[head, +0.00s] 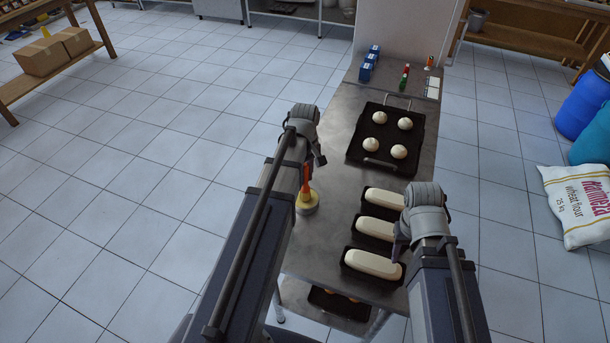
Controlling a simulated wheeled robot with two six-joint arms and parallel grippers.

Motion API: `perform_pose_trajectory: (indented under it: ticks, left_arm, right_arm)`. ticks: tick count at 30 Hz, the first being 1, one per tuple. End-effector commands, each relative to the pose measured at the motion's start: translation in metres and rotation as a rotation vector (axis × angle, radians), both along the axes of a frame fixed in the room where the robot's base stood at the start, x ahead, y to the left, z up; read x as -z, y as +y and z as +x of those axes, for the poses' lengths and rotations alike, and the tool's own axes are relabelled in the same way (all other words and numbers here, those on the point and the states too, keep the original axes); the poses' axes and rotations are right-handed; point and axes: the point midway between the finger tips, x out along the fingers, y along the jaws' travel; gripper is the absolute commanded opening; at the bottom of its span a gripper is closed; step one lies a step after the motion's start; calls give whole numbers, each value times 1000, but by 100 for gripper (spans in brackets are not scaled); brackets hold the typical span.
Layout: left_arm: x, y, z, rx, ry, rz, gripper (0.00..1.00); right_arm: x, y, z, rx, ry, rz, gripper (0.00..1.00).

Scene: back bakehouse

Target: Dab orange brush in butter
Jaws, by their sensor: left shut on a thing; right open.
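The orange brush (306,177) is upright at the left edge of the steel table. My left gripper (310,163) is shut on it near its upper end, partly hidden behind my own arm. The brush's lower end is at a small round yellow pot (307,207), which I take for the butter. I cannot tell whether the bristles touch the butter or are just above it. My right gripper (399,248) is open and seems empty, over the right side of the table by the loaf tins; its fingers are mostly hidden.
Loaf tins with pale dough (372,264) line the table's near part. A black tray (375,163) with dough balls lies beyond. Blue boxes (370,62), a red-and-green bottle (405,76) and a small orange item (429,63) stand at the back. A flour sack (580,204) lies on the floor right.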

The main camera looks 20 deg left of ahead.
Motion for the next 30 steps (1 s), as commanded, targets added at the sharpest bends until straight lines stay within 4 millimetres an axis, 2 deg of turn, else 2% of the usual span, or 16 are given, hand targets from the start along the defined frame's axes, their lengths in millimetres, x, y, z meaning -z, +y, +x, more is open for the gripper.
perform_pose_trajectory:
  ticks: [11, 30]
  left_arm:
    - [-2, -1, -1, 0, 2, -1, 0]
    - [-51, 0, 0, 0, 1, -1, 0]
  right_arm:
    - [-2, 0, 0, 0, 0, 0, 50]
    - [-51, 0, 0, -1, 0, 0, 50]
